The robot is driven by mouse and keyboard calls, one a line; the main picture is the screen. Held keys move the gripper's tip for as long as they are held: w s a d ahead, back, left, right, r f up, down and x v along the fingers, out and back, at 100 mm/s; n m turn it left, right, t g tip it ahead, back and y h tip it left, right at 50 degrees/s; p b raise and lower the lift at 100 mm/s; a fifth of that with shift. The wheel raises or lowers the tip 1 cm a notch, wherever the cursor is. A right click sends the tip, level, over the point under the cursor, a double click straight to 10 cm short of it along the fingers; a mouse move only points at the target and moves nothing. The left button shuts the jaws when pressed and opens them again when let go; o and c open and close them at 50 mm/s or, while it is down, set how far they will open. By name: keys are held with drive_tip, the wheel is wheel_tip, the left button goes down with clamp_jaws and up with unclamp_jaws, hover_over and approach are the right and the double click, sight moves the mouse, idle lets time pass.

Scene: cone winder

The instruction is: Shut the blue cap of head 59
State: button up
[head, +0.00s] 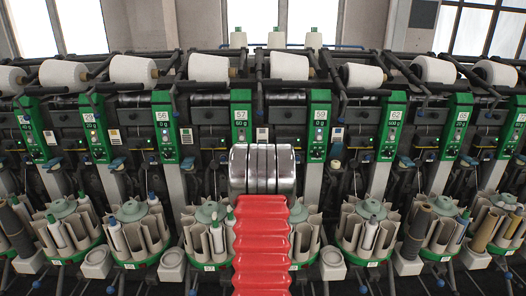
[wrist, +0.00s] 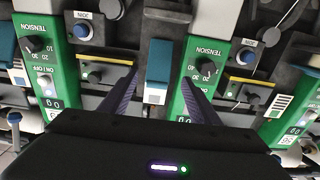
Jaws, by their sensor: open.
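The green panel of head 59 (head: 320,125) stands just right of centre in the head view. A small blue part (head: 336,150), seemingly its cap, shows right of the panel's lower end. In the wrist view, which is upside down, a blue cap (wrist: 159,62) with a pale block below it lies between my fingers, beside a green TENSION panel (wrist: 200,65). I cannot read that panel's number surely. My gripper (wrist: 158,82) is open, with one dark finger on each side of the cap and nothing held. In the head view my arm hides the gripper.
Neighbouring green panels, such as head 57 (head: 241,125) and head 62 (head: 391,125), flank it closely. Dark knobs and blue buttons (wrist: 82,30) stick out nearby. White cones (head: 289,66) line the top; round bobbin magazines (head: 367,228) stand below.

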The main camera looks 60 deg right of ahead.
drive_tip(key=shift+x, duration=2.7)
drive_tip(key=shift+c, duration=0.2)
drive_tip(key=shift+a, duration=0.1)
clamp_jaws()
